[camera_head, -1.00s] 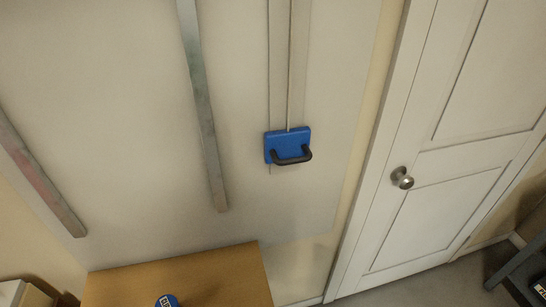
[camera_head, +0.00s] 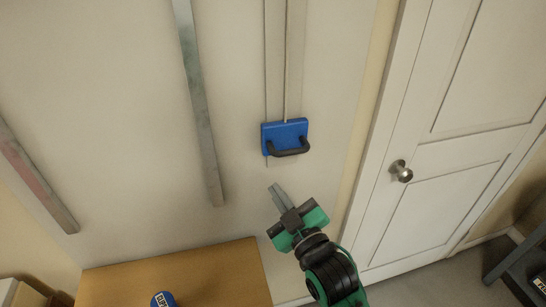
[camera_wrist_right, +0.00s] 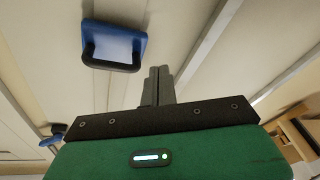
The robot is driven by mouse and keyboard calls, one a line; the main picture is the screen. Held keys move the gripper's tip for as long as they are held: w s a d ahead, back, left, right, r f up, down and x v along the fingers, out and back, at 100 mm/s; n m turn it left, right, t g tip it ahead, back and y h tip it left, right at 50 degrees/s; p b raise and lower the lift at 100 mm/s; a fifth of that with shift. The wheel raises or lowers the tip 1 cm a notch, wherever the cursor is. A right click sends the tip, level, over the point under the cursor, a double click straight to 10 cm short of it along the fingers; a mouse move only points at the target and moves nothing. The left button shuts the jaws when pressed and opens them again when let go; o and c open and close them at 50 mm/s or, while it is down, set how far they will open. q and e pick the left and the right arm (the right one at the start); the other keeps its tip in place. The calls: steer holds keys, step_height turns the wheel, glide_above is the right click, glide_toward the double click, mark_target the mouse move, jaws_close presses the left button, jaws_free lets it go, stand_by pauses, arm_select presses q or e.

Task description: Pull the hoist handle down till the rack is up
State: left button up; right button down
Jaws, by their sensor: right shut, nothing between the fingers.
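The hoist handle is a blue block (camera_head: 284,132) with a black D-shaped grip (camera_head: 290,152), hanging on a cord in front of a vertical track on the white wall panel. It also shows in the right wrist view (camera_wrist_right: 116,42), up and left of the fingers. My right gripper (camera_head: 275,188) is below the handle in the head view, pointing up toward it, apart from it. Its fingers are shut and empty; they also show in the wrist view (camera_wrist_right: 158,72). The rack is not clearly visible in these frames. My left gripper is not in view.
Two metal rails (camera_head: 203,110) run down the panel left of the handle. A wooden bench top (camera_head: 215,272) with a blue round object (camera_head: 163,299) is below. A white door with a round knob (camera_head: 401,171) is at the right. The panel around the handle is clear.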

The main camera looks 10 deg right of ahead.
step_height(320, 180, up, 7)
steer(key=s+t, duration=0.2)
steer(key=s, duration=0.1)
step_height(320, 180, up, 3)
steer(key=p, duration=0.5)
glide_above(273, 154)
steer(key=a, duration=0.2)
steer(key=f, duration=0.1)
steer(key=d+f, duration=0.1)
steer(key=s+f, duration=0.1)
steer(key=shift+d+f+g, duration=0.15)
steer(key=shift+d+g, duration=0.1)
steer(key=shift+g, duration=0.05)
steer(key=shift+s+d+f, duration=0.1)
steer(key=shift+d+f, duration=0.1)
steer(key=shift+f, duration=0.1)
steer(key=shift+a, duration=0.1)
